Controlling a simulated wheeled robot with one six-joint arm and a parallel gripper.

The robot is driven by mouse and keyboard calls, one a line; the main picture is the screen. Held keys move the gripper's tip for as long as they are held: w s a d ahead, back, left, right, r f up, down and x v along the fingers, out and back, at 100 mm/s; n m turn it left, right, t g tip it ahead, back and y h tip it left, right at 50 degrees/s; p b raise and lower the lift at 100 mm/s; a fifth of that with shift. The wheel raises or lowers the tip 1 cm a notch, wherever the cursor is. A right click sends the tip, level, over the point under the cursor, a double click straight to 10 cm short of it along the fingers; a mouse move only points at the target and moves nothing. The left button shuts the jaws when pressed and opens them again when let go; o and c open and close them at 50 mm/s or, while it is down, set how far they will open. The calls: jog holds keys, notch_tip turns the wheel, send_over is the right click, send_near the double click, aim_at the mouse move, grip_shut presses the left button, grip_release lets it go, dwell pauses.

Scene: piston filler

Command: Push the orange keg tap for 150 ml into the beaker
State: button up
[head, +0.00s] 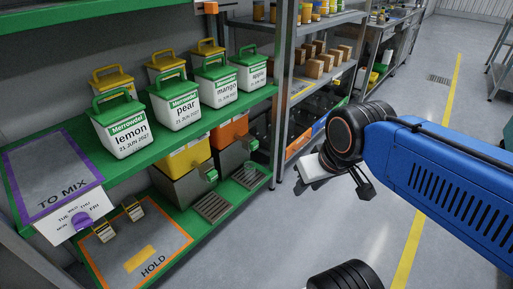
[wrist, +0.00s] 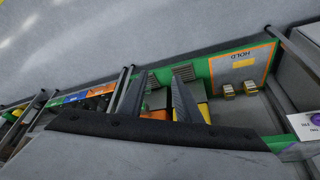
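The orange keg (head: 230,130) sits on the lower shelf, partly hidden under the green shelf above. A grey body and a small green tap (head: 251,142) are at its front. A yellow keg (head: 185,158) stands to its left with its own green tap (head: 211,175). My gripper (head: 336,176) is in the air over the aisle, right of the shelf and well apart from the taps. In the tilted wrist view its two fingers (wrist: 158,98) stand apart with nothing held. Orange shows between them in the background. I cannot make out a beaker under the orange keg.
Slatted drip trays (head: 212,207) lie before the kegs. Two small yellow-and-white items (head: 133,210) stand on the HOLD mat (head: 140,262). Labelled tubs (head: 122,130) fill the upper shelf. A grey rack post (head: 282,100) stands right of the kegs. The aisle floor is clear.

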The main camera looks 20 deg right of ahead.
grip_shut()
dwell(1.5)
